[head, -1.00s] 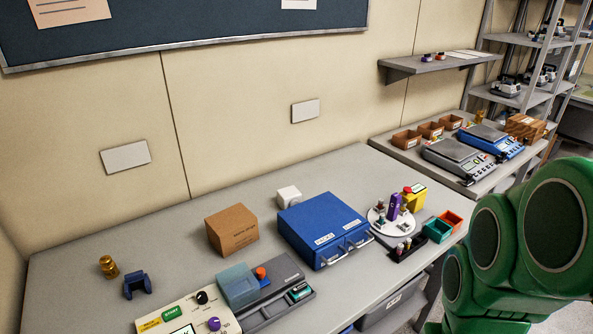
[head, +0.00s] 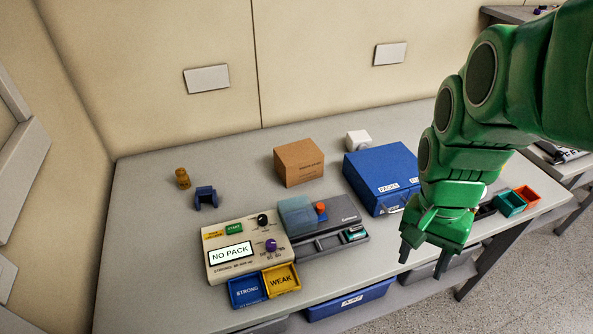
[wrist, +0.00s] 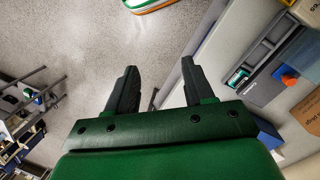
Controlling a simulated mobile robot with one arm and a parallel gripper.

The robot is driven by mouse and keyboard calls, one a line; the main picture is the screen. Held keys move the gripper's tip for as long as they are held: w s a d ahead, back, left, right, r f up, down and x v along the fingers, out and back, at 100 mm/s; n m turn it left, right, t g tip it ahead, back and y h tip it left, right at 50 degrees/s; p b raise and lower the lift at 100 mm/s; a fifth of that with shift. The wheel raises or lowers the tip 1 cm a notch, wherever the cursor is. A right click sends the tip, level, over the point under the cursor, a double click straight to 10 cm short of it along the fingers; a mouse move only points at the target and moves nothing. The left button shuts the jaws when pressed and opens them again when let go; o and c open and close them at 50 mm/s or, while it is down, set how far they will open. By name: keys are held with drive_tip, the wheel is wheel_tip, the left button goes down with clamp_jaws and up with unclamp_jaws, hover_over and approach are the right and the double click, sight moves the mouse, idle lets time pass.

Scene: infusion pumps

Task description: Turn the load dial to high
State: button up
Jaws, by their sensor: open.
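A cream control box (head: 218,268) stands near the front edge of the bench in the head view. Its display reads "NO PACK". It carries a black knob (head: 263,220) at the upper right and a purple knob (head: 271,245) below it, with small markings around the purple one. I cannot read which knob is the load dial or where either points. My gripper (head: 423,262) hangs open and empty, right of the box and near the bench's front edge. Its two dark fingers stand apart in the wrist view (wrist: 158,66), with floor beyond them.
Blue "STRONG" (head: 247,291) and yellow "WEAK" (head: 281,281) trays sit before the box. A grey device (head: 330,240) with a clear blue cover adjoins its right side. A blue case (head: 375,168) and cardboard box (head: 299,162) stand behind. The bench's left part is mostly clear.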

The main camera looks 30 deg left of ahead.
drive_tip(key=w+a+f+t, duration=0.1)
drive_tip(key=w+a, duration=0.3)
drive_tip(key=a, duration=0.3)
drive_tip(key=w+a+f, duration=0.1)
drive_tip(key=w+a, duration=0.3)
drive_tip(key=a, duration=0.4)
drive_tip(key=y, duration=0.1)
hover_over(262, 217)
drive_tip(key=shift+t, duration=0.4)
wheel_tip(262, 217, down, 6)
drive_tip(key=shift+f, duration=3.95)
clamp_jaws()
